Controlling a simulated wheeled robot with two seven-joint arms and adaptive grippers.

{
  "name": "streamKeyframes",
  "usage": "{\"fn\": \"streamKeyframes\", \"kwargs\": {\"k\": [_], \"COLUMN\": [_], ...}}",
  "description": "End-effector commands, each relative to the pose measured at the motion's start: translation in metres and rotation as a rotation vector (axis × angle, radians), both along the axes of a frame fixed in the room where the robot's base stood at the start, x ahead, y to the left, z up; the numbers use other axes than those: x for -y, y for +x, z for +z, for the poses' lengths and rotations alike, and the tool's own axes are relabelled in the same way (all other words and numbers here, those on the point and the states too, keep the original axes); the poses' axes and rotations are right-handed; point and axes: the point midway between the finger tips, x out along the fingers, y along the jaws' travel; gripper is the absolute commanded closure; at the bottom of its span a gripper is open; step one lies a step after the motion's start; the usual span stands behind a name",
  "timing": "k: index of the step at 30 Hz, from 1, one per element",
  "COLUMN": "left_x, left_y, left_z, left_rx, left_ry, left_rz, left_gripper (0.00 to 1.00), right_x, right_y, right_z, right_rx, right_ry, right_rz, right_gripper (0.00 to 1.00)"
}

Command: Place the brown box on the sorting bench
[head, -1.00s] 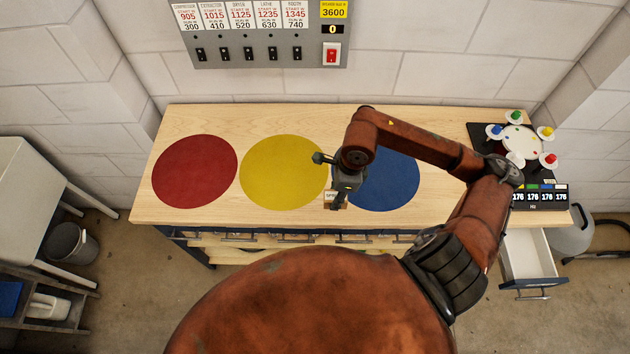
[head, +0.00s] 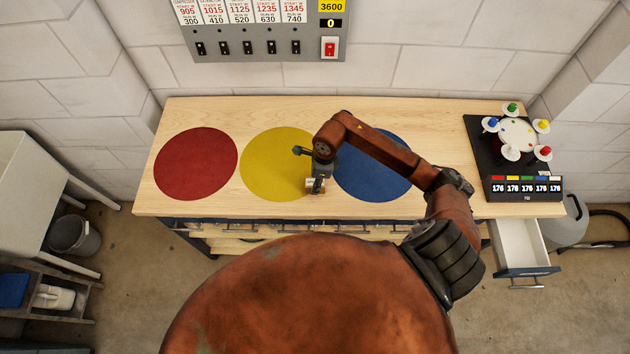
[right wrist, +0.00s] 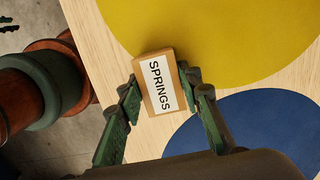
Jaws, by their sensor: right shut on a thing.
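The brown box (right wrist: 146,104) has a white label reading SPRINGS and sits between the two green fingers of my right gripper (right wrist: 162,87) in the right wrist view. My right gripper is shut on it. In the head view my right gripper (head: 317,178) and the small box (head: 314,187) are near the front right edge of the yellow circle. The sorting bench (head: 440,118) has a light wooden top with red (head: 196,164), yellow (head: 270,165) and blue (head: 380,180) circles. The box's height above the top is hard to tell. My left gripper is not in view.
A black device with coloured knobs (head: 517,135) and number displays stands at the bench's right end. A drawer (head: 520,245) is open below it. A switch panel (head: 262,47) is on the wall behind. The red circle is clear.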

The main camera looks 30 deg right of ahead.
Motion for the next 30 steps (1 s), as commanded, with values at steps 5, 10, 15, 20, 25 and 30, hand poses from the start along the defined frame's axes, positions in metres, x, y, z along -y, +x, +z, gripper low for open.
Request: {"fn": "streamKeyframes", "kwargs": {"k": [5, 10, 15, 20, 25, 30], "left_x": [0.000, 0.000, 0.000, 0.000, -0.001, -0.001], "left_y": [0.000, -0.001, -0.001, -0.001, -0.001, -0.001], "left_z": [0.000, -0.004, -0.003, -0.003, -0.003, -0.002], "left_rx": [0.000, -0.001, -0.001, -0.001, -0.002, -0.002], "left_ry": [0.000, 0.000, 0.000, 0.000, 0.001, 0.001], "left_rz": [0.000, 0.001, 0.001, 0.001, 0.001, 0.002], "left_gripper": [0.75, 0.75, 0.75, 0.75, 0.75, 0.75], "right_x": [0.000, 0.000, 0.000, 0.000, 0.000, 0.002], "right_y": [0.000, 0.000, 0.000, 0.000, 0.000, 0.001], "right_z": [0.000, -0.003, -0.002, -0.002, -0.002, 0.009], "right_rx": [0.001, 0.001, 0.001, 0.001, 0.000, 0.003], "right_ry": [0.000, -0.001, -0.001, -0.001, 0.000, -0.002], "right_rz": [0.001, 0.001, 0.000, 0.000, 0.000, 0.002], "right_gripper": [0.94, 0.66, 0.54, 0.50, 0.50, 0.50]}}
